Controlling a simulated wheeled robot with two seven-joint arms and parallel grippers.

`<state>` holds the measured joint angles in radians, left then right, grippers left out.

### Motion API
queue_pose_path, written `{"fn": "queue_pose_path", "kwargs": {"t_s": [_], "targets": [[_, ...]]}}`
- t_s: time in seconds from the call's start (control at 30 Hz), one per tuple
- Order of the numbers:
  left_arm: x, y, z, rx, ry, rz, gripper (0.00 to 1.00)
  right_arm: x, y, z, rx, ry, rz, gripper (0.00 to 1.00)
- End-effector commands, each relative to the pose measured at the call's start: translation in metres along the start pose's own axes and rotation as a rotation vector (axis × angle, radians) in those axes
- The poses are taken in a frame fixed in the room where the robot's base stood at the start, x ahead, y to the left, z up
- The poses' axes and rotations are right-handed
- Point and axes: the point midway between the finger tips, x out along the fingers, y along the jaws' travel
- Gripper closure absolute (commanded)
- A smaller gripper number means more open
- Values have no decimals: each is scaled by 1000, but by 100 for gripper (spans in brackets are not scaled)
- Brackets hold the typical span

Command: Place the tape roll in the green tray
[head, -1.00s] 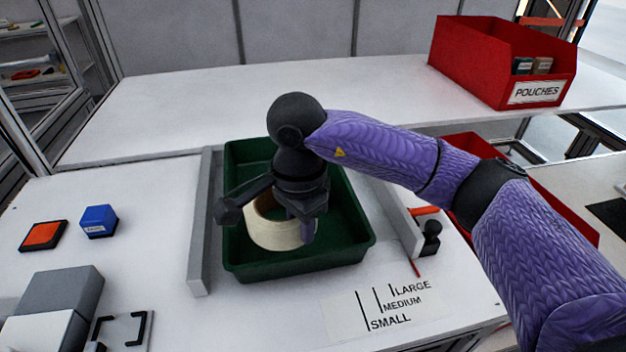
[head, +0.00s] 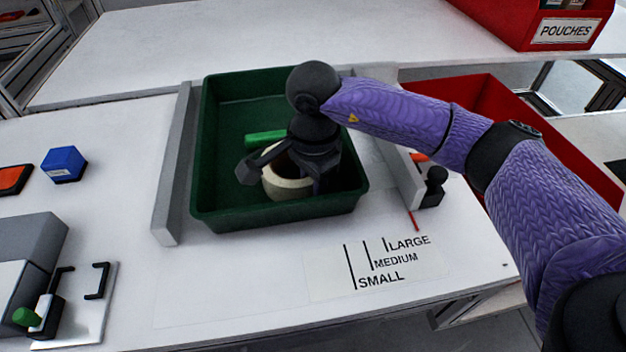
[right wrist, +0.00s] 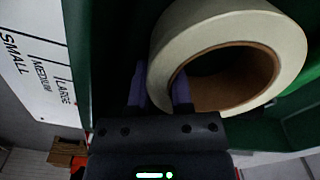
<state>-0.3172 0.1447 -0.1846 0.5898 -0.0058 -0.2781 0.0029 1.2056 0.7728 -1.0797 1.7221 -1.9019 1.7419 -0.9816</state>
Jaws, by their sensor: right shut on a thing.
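The cream tape roll (head: 287,184) is inside the outline of the green tray (head: 222,220) in the head view, toward the tray's front right. My right gripper (head: 322,185) comes down over the roll and is shut on its wall. In the right wrist view the roll (right wrist: 290,45) fills the upper right. One finger of the gripper (right wrist: 160,92) is at the roll's hole and the other is outside. I cannot tell whether the roll touches the tray floor. My left gripper is not in view.
A green bar (head: 265,138) lies in the tray behind the roll. Grey rails (head: 172,165) flank the tray. A red bin (head: 490,100) is at right, and a pouches bin (head: 565,30) stands behind. A blue block (head: 64,164) and clamp fixture (head: 97,290) are at left.

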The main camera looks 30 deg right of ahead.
Motion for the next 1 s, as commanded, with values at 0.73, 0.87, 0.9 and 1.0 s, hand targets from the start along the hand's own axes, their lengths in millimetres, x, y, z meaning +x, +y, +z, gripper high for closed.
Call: {"fn": "queue_pose_path", "kwargs": {"t_s": [0.73, 0.87, 0.9, 1.0], "targets": [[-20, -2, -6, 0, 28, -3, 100, -52, -1, 0, 1, 2, -8, 38], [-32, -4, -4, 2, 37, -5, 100, -89, 0, 0, 0, 1, -6, 38], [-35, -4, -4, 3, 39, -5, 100, -98, 0, 0, 0, 1, -7, 38], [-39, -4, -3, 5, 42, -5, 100, -114, 0, 0, 1, 1, -4, 38]]}}
